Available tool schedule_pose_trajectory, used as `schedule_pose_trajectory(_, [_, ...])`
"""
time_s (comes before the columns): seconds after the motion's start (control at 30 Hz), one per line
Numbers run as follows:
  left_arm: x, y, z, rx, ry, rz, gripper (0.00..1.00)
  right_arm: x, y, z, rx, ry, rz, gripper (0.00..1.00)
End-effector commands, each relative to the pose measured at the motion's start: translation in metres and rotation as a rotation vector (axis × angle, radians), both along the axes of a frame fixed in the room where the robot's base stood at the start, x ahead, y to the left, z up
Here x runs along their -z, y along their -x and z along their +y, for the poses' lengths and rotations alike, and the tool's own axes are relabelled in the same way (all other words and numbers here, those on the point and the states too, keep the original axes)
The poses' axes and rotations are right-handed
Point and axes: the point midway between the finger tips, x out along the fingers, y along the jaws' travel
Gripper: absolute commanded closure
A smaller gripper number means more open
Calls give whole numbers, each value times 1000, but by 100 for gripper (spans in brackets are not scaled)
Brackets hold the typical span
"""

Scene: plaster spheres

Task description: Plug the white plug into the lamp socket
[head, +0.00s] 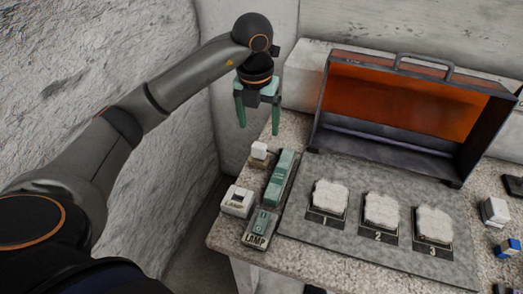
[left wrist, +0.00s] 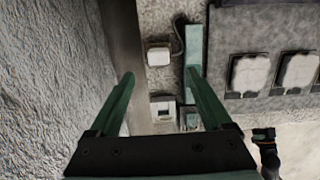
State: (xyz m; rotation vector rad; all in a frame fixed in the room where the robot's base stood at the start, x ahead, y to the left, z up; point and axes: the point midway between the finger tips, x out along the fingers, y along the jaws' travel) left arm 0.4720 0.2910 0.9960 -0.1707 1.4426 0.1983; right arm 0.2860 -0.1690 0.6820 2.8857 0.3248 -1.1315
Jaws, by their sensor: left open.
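The white plug (head: 259,150) stands on the speckled table's left part, behind the lamp socket. In the left wrist view the plug (left wrist: 158,55) has a dark cable beside it. In the left wrist view the plug lies beyond the gap between the fingertips (left wrist: 160,73). My right gripper is not in view.
A grey panel (head: 365,254) holds three numbered white lumps. An open orange-lined case (head: 400,100) stands behind. A rough wall (head: 60,60) is close on the left.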

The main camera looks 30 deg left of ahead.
Motion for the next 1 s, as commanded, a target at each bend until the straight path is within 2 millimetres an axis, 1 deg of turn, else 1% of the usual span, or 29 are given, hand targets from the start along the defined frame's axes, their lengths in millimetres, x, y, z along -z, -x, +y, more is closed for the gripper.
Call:
schedule_pose_trajectory(0.03, [10, 0, 1, 0, 0, 6, 18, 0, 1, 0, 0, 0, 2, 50])
schedule_pose_trajectory(0.1, [22, -2, 1, 1, 1, 4, 18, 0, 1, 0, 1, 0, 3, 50])
schedule_pose_trajectory(0.2, [33, -4, 1, 1, 1, 2, 18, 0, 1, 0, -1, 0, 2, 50])
schedule_pose_trajectory(0.37, [43, -5, 1, 2, 3, 1, 18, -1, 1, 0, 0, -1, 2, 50])
schedule_pose_trajectory(0.63, [81, -8, 5, 3, 3, 3, 18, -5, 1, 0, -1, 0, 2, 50])
schedule_pose_trajectory(0.77, [90, -10, 5, 3, 3, 0, 18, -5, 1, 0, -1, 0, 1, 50])
schedule_pose_trajectory(0.97, [90, -10, 5, 3, 3, -1, 18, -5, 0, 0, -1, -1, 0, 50])
schedule_pose_trajectory(1.0, [90, -10, 5, 3, 3, -1, 20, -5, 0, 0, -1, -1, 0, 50])
